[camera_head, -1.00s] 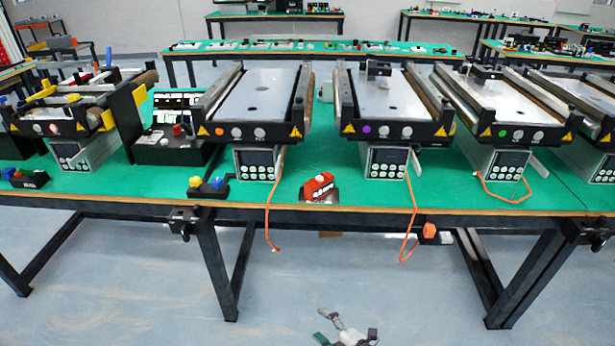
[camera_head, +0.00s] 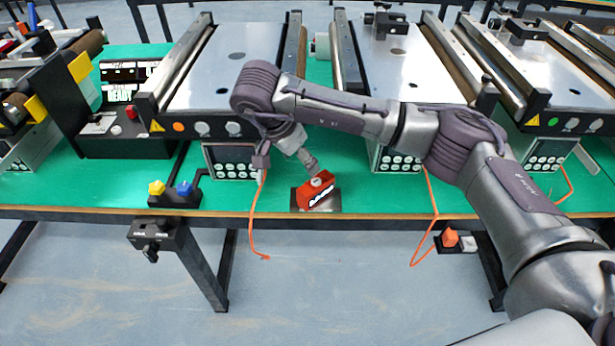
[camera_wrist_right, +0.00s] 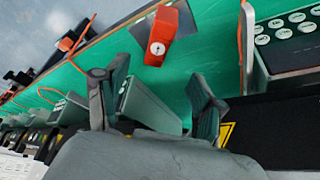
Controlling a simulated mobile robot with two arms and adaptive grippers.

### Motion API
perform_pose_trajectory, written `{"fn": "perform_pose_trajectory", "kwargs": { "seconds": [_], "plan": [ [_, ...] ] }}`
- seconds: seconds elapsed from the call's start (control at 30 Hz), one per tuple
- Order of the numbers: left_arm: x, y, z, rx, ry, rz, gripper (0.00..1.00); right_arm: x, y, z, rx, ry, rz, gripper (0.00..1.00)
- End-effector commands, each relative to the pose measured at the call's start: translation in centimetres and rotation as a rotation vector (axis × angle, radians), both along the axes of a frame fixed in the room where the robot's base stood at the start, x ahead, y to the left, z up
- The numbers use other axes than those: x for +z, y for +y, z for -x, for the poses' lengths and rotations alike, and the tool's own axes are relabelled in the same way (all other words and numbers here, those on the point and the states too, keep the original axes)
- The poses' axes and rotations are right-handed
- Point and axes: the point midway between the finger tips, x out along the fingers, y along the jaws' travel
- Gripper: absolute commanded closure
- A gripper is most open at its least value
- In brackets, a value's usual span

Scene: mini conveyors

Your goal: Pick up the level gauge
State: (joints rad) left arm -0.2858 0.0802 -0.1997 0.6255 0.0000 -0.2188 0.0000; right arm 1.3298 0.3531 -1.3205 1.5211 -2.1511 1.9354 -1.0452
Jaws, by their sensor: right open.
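The level gauge appears to be the red block (camera_head: 317,190) with white lettering and a small round white dial on top. It sits on a dark plate near the table's front edge, and it also shows in the right wrist view (camera_wrist_right: 161,36). My right gripper (camera_head: 285,158) is open and empty, just behind and to the left of the gauge in the head view. One finger appears close above the gauge. In the right wrist view the gauge lies beyond the open fingers (camera_wrist_right: 150,90), apart from them. My left gripper is not in view.
Mini conveyors with control boxes (camera_head: 232,160) stand behind the gauge. A black holder (camera_head: 175,198) with yellow and blue knobs is to the left. Orange cables (camera_head: 254,225) hang over the front edge. Green tabletop (camera_head: 365,200) is bare right of the gauge.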

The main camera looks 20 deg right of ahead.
Motion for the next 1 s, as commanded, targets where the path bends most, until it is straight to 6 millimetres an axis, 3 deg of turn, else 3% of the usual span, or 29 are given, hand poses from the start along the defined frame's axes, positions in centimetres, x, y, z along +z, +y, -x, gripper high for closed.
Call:
{"fn": "perform_pose_trajectory", "kwargs": {
  "seconds": [0.1,0.27,0.4,0.7,1.0],
  "plan": [
    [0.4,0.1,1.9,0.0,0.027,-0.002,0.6,-1.8,-0.8,-0.2,-0.003,0.005,0.004,0.31],
    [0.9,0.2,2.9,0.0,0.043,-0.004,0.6,-4.8,-1.9,-0.8,-0.005,0.005,0.002,0.31],
    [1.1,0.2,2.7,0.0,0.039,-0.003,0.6,-6.7,-2.5,-1.3,-0.004,0.005,0.001,0.31],
    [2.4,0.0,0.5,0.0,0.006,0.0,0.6,-9.0,-3.5,-1.8,-0.005,0.006,0.0,0.31],
    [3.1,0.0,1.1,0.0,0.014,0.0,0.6,-12.3,-4.6,-2.5,-0.003,0.003,-0.002,0.31]
  ]
}}
